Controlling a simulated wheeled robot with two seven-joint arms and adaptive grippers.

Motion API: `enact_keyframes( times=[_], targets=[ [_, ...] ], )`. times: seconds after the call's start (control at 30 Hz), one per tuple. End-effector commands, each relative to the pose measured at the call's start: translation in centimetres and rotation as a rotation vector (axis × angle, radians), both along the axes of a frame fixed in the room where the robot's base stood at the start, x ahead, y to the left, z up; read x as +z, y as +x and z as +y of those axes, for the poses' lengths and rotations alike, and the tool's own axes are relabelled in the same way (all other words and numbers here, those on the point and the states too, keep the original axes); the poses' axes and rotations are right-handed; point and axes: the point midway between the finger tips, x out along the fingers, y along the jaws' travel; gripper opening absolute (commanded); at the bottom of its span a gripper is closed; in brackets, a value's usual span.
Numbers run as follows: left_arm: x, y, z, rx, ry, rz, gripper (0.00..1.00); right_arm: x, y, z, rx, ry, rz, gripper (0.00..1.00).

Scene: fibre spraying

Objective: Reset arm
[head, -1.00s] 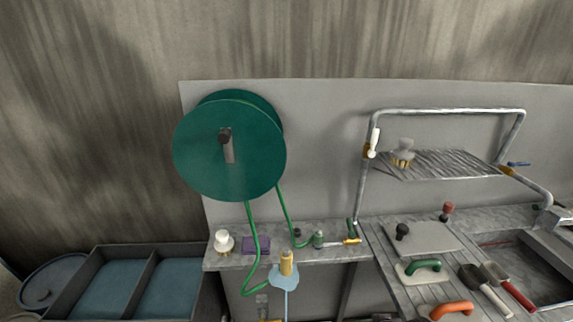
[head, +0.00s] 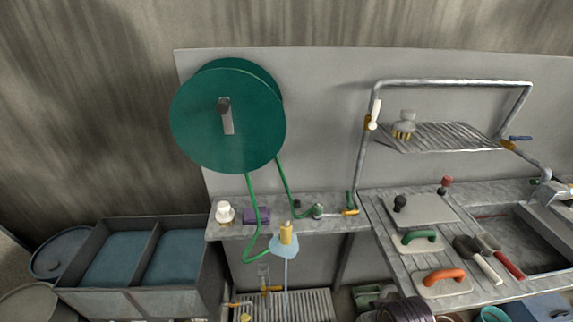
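Neither of my arms nor grippers shows in the head view. A green hose reel (head: 222,115) is mounted on the grey back panel. Its green hose (head: 254,205) hangs down in a loop to a yellow nozzle (head: 286,233). A light blue, cone-like shape (head: 284,247) sits under the nozzle, with a thin blue stream (head: 286,283) running down from it.
A grey two-part bin with blue contents (head: 118,258) stands at the lower left. A narrow shelf (head: 335,212) holds a white-topped brush and a purple sponge. At right, a counter (head: 400,255) carries trowels and floats beside a sink. A wire rack (head: 440,135) is above it.

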Motion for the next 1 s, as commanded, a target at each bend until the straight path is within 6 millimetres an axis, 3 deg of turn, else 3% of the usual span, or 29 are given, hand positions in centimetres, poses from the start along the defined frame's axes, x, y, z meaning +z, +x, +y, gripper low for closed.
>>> enact_keyframes(
  times=[0.33,0.63,1.0],
  targets=[
    [0.0,0.0,0.0,0.000,0.000,0.000,0.57,-5.2,0.8,0.1,0.002,-0.001,0.019,0.00],
    [0.0,0.0,0.0,0.000,0.000,0.000,0.57,-13.0,1.0,0.2,0.006,-0.004,0.044,0.00],
    [0.0,0.0,0.0,0.000,0.000,0.000,0.57,-22.4,-0.4,0.0,0.012,-0.007,0.074,0.00]
  ],
)
